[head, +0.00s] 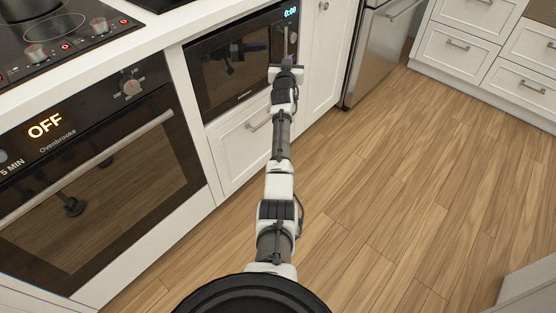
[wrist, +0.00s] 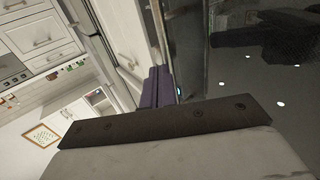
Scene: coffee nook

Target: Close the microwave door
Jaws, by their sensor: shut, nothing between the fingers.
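The microwave (head: 238,62) is built into the white cabinets, with a dark glass front and a lit 0:00 display. Its door (head: 222,78) looks flush or nearly flush with the frame; I cannot tell whether a small gap is left. My gripper (head: 287,62) is shut and empty, in front of the microwave's right side by the control panel, and hides part of it. In the wrist view my gripper's dark purple fingers (wrist: 155,86) are together beside the dark, reflective microwave door (wrist: 245,75). I cannot tell whether they touch it.
An oven (head: 95,165) showing OFF stands at the left under a cooktop (head: 50,35). A white drawer (head: 238,140) lies below the microwave. A steel fridge (head: 375,45) stands to the right. The wooden floor (head: 400,190) is clear.

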